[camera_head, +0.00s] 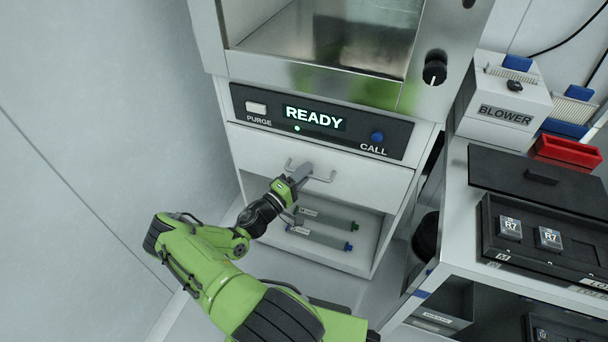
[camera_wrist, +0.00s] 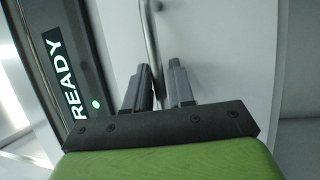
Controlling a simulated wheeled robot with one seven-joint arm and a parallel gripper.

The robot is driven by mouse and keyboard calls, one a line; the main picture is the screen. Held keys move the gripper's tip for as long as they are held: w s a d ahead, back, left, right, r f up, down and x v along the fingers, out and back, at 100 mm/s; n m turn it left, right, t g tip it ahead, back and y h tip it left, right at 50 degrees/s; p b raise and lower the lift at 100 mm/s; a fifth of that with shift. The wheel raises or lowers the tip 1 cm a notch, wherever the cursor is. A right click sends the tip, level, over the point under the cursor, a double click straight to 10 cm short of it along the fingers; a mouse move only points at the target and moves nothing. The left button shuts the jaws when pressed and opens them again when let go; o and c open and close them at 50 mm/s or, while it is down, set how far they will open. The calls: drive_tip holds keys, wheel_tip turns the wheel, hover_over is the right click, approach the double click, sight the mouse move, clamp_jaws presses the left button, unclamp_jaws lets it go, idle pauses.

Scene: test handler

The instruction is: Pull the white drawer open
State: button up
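The white drawer (camera_head: 373,174) is the front panel below the READY control strip, and it looks closed. Its metal bar handle (camera_head: 324,179) runs across its middle, partly hidden by my gripper (camera_head: 300,175). In the wrist view, the handle (camera_wrist: 150,32) runs down between the two dark fingers of my gripper (camera_wrist: 160,72). The fingers stand apart, one on each side of the bar, with a gap showing toward the right finger. The drawer front (camera_wrist: 220,50) fills the background there.
The control strip (camera_head: 315,120) with a lit READY display sits above the drawer. An open shelf below holds tubes (camera_head: 325,220). A side bench to the right carries a BLOWER box (camera_head: 503,112) and a black tray (camera_head: 550,262). A plain wall stands at left.

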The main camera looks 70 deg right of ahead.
drive_tip(key=shift+c, duration=0.3)
clamp_jaws()
drive_tip(key=shift+a, duration=0.1)
